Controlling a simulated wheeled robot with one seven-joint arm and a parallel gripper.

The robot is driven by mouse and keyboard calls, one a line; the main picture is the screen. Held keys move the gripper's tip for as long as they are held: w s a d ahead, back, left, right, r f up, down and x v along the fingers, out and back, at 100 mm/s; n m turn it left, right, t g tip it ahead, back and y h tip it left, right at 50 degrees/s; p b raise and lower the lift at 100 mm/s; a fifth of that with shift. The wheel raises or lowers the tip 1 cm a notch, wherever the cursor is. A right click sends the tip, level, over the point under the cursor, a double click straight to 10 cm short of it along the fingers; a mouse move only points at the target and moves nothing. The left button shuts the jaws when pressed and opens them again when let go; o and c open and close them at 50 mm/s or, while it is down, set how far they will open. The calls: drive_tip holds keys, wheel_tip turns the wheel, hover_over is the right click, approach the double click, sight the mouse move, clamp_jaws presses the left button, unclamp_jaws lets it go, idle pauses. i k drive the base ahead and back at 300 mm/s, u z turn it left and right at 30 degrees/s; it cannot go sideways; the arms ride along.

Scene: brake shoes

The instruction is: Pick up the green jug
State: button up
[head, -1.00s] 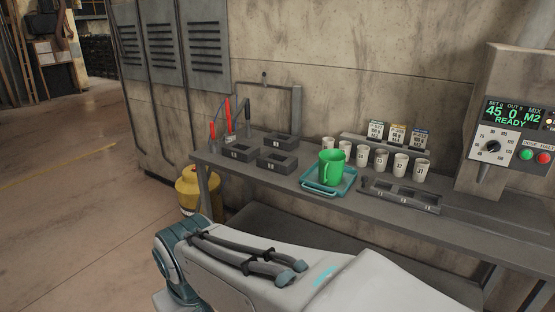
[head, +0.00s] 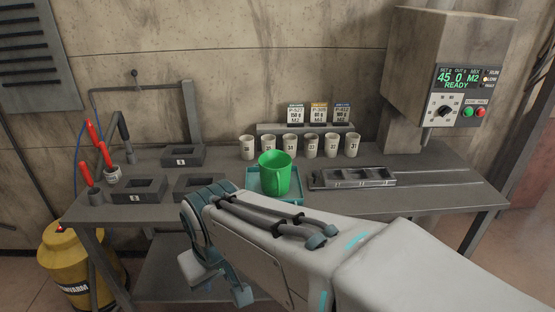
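The green jug (head: 274,176) stands upright in a teal tray (head: 254,186) near the front middle of the grey workbench. Its handle shows on the left side. My arm crosses the front of the head view, and its links cover the tray's front part and some of the bench edge. My gripper itself cannot be made out in this view, so its distance from the jug cannot be told. Nothing is seen touching the jug.
Several numbered cups (head: 311,146) stand in a row behind the jug. A slotted grey holder (head: 352,178) lies to its right, dark blocks (head: 182,155) to its left. A dispenser (head: 440,80) stands at back right. A yellow canister (head: 72,266) is at lower left.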

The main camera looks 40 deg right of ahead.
sight(275, 165)
drive_tip(key=z, duration=0.95)
drive_tip(key=i, duration=0.8)
drive_tip(key=z, duration=0.75)
